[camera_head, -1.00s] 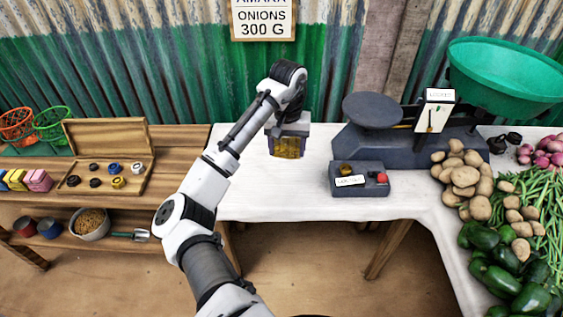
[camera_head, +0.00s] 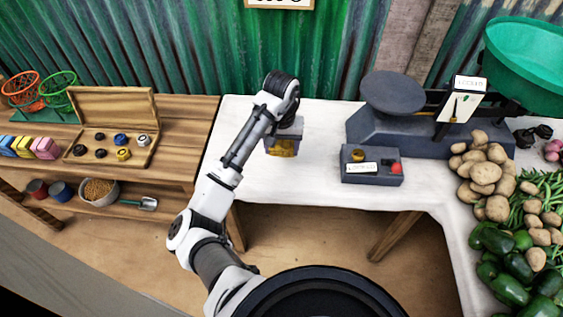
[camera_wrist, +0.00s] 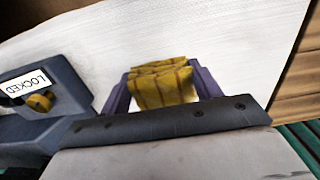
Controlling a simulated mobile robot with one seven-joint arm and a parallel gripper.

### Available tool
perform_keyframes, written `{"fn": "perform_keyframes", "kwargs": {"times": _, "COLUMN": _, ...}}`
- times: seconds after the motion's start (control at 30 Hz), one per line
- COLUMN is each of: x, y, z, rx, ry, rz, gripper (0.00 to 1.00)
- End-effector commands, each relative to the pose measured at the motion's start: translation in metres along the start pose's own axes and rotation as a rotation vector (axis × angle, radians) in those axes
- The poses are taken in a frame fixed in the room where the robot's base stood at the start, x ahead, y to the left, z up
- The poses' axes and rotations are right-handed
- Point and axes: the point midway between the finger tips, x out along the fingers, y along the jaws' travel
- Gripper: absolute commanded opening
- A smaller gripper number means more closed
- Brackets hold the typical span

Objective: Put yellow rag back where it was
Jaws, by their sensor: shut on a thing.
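The yellow rag (camera_wrist: 160,88) is folded in striped layers between the two purple-grey fingers of my gripper (camera_wrist: 163,80) in the wrist view. In the head view the rag (camera_head: 283,148) shows below my gripper (camera_head: 284,146), in front of the white-covered table (camera_head: 310,120). My gripper is shut on the rag. A row of folded yellow, blue and pink pieces (camera_head: 45,148) lies on the wooden bench at the left.
An open wooden box (camera_head: 150,150) with small round pieces stands on the wooden bench (camera_head: 190,120). A dark box with a label and red knob (camera_head: 397,168) sits before the balance (camera_head: 420,135). Potatoes (camera_head: 485,172) and green vegetables lie at the right.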

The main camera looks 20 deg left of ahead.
Motion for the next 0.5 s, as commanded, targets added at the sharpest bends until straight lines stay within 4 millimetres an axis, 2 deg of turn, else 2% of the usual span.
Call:
{"fn": "perform_keyframes", "kwargs": {"times": 0.07, "x": 0.017, "y": 0.0, "z": 0.001, "rx": -0.001, "ry": -0.003, "rz": 0.002, "gripper": 0.42}}
{"fn": "perform_keyframes", "kwargs": {"times": 0.33, "x": 0.041, "y": -0.001, "z": 0.0, "rx": 0.0, "ry": -0.001, "rz": -0.002, "gripper": 0.42}}
{"fn": "perform_keyframes", "kwargs": {"times": 0.5, "x": 0.065, "y": -0.001, "z": 0.0, "rx": -0.002, "ry": -0.001, "rz": -0.002, "gripper": 0.42}}
